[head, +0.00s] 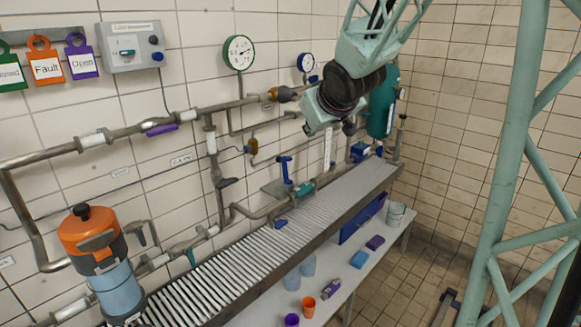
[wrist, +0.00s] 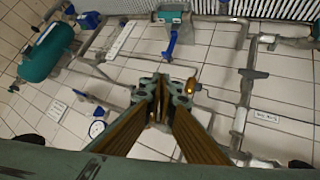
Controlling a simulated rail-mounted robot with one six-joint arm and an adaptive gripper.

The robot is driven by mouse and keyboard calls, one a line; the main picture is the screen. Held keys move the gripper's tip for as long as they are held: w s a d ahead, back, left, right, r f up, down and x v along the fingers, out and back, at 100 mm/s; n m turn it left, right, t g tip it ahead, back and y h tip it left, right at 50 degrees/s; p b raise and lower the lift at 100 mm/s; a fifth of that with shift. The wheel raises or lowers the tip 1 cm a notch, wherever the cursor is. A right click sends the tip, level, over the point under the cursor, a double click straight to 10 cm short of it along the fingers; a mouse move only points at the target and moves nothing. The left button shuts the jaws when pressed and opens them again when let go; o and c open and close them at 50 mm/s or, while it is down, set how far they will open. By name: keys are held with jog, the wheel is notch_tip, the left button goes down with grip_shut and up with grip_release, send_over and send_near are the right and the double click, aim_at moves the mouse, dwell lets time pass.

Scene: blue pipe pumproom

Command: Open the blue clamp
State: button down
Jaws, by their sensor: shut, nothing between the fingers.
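My gripper (wrist: 163,92) is shut and empty in the wrist view, its two long brown fingers meeting in front of the wall pipes. In the head view my arm's end hangs at the upper middle, and the fingers cannot be made out. A blue clamp-like piece (head: 286,168) stands upright by a grey bracket on the pipework, below and left of my arm's end. Another blue piece (head: 281,222) sits lower, near a teal pipe fitting (head: 304,190). The wrist view shows a blue handle (wrist: 170,44) beyond the fingertips, apart from them. I cannot tell which is the blue clamp.
A slatted conveyor (head: 245,265) runs below the pipes, with cups and small boxes on a lower shelf. An orange-topped blue canister (head: 118,290) stands left. A teal tank (head: 382,105) is behind my arm. Gauges (head: 238,52) and pipes line the tiled wall.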

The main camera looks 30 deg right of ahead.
jog(key=w+d+f+n+t+y+b, duration=0.1)
jog(key=w+d+f+t+y, duration=0.15)
jog(key=w+d+f, duration=0.4)
jog(key=w+d+f+n+t+y, duration=0.1)
jog(key=w+d+f+n+y, duration=0.2)
jog(key=w+f, duration=0.6)
notch_tip(320, 180, down, 7)
jog(key=s+d+t+y, duration=0.1)
jog(key=s+d+y, duration=0.1)
jog(key=y, duration=0.1)
jog(key=shift+d+f+m+b, duration=0.2)
jog(key=shift+d+m+b, duration=0.1)
jog(key=shift+m, duration=0.1)
jog(key=shift+w+t, duration=0.15)
jog(key=shift+t, duration=0.1)
jog(key=b, duration=0.2)
send_near(286, 170)
jog(key=w+a+r, duration=0.1)
jog(key=w+r, duration=0.1)
jog(key=w, duration=0.4)
jog(key=shift+w+a+f, duration=0.1)
jog(key=shift+w+a, duration=0.15)
jog(key=shift+w, duration=0.3)
